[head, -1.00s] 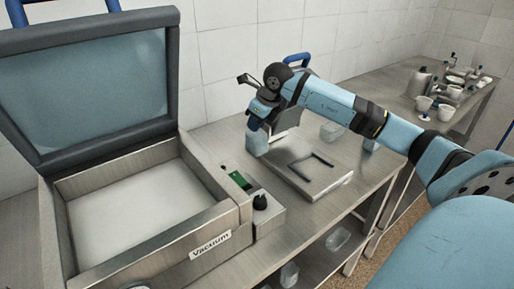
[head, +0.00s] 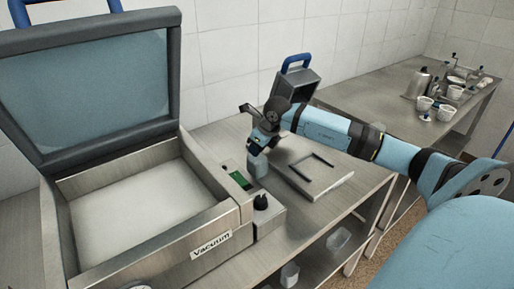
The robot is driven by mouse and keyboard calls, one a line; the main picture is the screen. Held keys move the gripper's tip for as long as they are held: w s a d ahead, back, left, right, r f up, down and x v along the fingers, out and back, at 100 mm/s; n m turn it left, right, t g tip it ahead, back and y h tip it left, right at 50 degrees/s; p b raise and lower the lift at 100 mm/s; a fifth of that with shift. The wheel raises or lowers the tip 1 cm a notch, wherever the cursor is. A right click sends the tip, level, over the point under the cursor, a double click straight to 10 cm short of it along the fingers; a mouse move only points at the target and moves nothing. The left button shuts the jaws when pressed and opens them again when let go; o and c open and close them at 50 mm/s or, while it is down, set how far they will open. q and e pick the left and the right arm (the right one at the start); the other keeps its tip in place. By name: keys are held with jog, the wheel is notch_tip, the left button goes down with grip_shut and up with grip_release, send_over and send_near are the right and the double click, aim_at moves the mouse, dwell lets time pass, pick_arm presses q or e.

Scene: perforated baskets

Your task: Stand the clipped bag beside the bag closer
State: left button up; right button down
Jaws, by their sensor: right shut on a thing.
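My right gripper (head: 257,147) points down over the steel table and is shut on a small grey-blue bag (head: 258,166). The bag hangs roughly upright under the fingers, just right of the vacuum machine's control box. I cannot tell whether its base touches the table, and no clip can be made out. A grey upright device with a blue handle (head: 296,63) stands behind my right arm, partly hidden; it may be the bag closer. A flat plate with a dark bracket (head: 316,180) lies right of the bag. My left gripper is not in view.
A large vacuum machine (head: 228,216) with its lid raised fills the left. A further table (head: 378,98) at the back right holds cups and a metal jug. Clear containers (head: 290,273) sit on the lower shelf. Bare tabletop surrounds the bag on its far side.

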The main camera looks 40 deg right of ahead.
jog(key=c, duration=1.1)
grip_release()
jog(key=shift+f, duration=0.15)
jog(key=shift+r, duration=0.25)
jog(key=v, duration=1.2)
jog(key=shift+f, duration=0.15)
